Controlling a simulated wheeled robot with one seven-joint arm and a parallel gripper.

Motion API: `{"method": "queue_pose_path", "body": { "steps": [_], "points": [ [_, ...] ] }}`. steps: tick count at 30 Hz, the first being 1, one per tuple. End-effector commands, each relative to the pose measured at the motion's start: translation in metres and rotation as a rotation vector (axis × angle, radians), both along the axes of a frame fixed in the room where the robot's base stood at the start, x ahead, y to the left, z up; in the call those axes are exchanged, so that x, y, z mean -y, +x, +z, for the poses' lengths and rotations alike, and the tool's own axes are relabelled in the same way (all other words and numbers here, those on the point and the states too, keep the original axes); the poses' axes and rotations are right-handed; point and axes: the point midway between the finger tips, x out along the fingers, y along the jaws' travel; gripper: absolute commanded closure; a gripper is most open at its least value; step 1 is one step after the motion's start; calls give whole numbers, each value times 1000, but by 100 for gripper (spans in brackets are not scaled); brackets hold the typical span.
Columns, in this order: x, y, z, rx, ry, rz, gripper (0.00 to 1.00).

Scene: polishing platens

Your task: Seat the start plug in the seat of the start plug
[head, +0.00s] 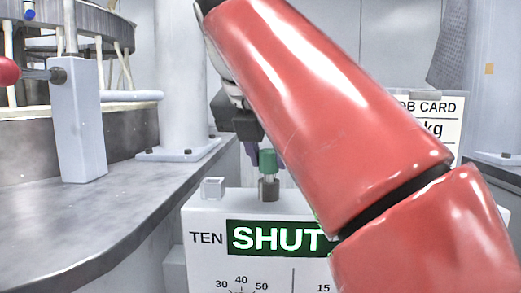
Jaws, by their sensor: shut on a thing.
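The start plug (268,161) has a green head and a paler metal shank below it. It is upright. The seat of the start plug (269,189) is a short dark grey cylinder on top of a white control box. The plug is directly above the seat in the picture, and its shank meets the seat's top rim; I cannot tell how far it is inside. My gripper (266,155) comes down from above and is shut on the plug's head, with dark purplish fingers at its sides. My red arm hides part of the gripper and the box's right side.
The white control box (208,222) shows a lit green "SHUT" sign (275,238) and dial markings. A grey bench (100,215) with a red-knobbed lever (8,71) is at left. A job card (440,125) hangs behind.

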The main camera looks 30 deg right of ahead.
Motion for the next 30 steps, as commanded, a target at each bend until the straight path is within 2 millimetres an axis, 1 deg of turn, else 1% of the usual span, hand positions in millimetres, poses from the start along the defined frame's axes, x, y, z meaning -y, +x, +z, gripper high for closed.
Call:
{"method": "queue_pose_path", "body": {
  "steps": [15,16,21,30],
  "points": [
    [0,0,-14,1,0,-1,95],
    [0,0,-13,2,0,0,70],
    [0,0,-13,1,-1,0,48],
    [-1,0,-11,0,0,0,47]
  ]
}}
